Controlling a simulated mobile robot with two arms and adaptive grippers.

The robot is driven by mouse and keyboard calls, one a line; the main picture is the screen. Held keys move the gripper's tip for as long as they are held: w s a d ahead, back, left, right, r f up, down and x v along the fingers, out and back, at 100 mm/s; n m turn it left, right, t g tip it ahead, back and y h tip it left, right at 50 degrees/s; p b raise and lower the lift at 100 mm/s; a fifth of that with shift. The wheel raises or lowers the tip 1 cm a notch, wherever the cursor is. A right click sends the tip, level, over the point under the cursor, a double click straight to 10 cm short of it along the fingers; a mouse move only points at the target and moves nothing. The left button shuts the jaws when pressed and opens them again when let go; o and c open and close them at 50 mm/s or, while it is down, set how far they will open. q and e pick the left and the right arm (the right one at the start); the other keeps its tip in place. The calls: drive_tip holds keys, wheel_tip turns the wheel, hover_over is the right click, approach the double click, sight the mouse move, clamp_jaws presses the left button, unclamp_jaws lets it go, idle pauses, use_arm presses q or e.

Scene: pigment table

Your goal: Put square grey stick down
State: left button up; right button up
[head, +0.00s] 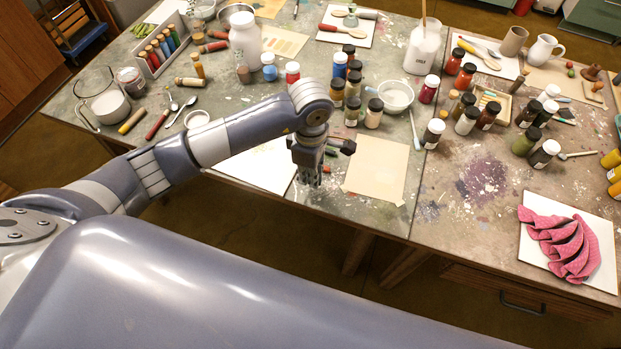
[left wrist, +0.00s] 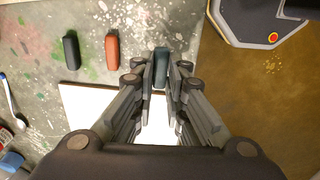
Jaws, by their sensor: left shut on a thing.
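My left gripper (head: 310,182) is over the front of the table, at the right end of a white sheet (head: 252,170). It points down and also shows in the left wrist view (left wrist: 161,75). Its fingers are shut on a short blue-grey square stick (left wrist: 161,62), which sticks out past the fingertips. I cannot tell whether the stick touches the table. In the left wrist view a dark stick (left wrist: 71,48) and a red-brown stick (left wrist: 112,50) lie apart on the table to its left. My right gripper is not in view.
A beige sheet (head: 376,168) lies to the right of the gripper. Several pigment jars and a white bowl (head: 396,96) stand behind it. A pink cloth (head: 562,243) lies on a white sheet at the far right. The table's front edge is close to the gripper.

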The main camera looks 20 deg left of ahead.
use_arm(q)
wheel_tip(320, 180, down, 3)
drive_tip(key=shift+s+r+p, duration=0.1)
drive_tip(key=shift+p, duration=0.3)
drive_tip(key=shift+f, duration=0.3)
drive_tip(key=shift+f, duration=0.25)
drive_tip(key=o, duration=0.7)
drive_tip(key=shift+r, duration=0.2)
